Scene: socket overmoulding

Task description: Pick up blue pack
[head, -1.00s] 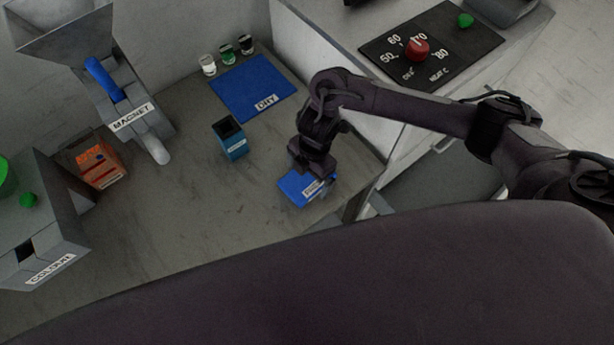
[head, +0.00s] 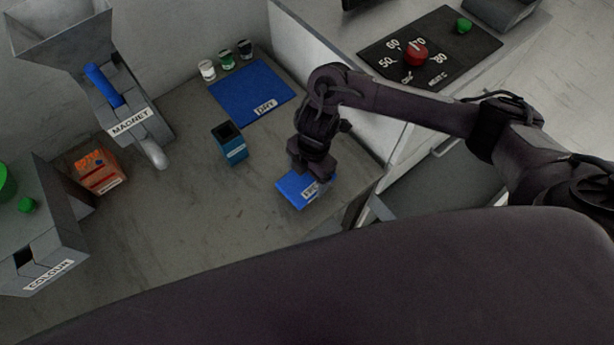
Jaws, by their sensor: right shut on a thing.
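A flat blue pack (head: 292,190) with a white label lies near the table's right front edge, under my right gripper (head: 308,175). The gripper points down at it and is shut on it. The fingertips and part of the pack's top and label are hidden by the gripper. I cannot tell whether the pack is clear of the table. My left gripper is not in view.
A blue open-topped box (head: 233,150) stands to the left, and a blue mat labelled DRY (head: 245,88) lies behind. An orange box (head: 97,168) and the MAGNET hopper unit (head: 150,128) stand at left. Small jars (head: 226,61) line the wall. The table's middle is clear.

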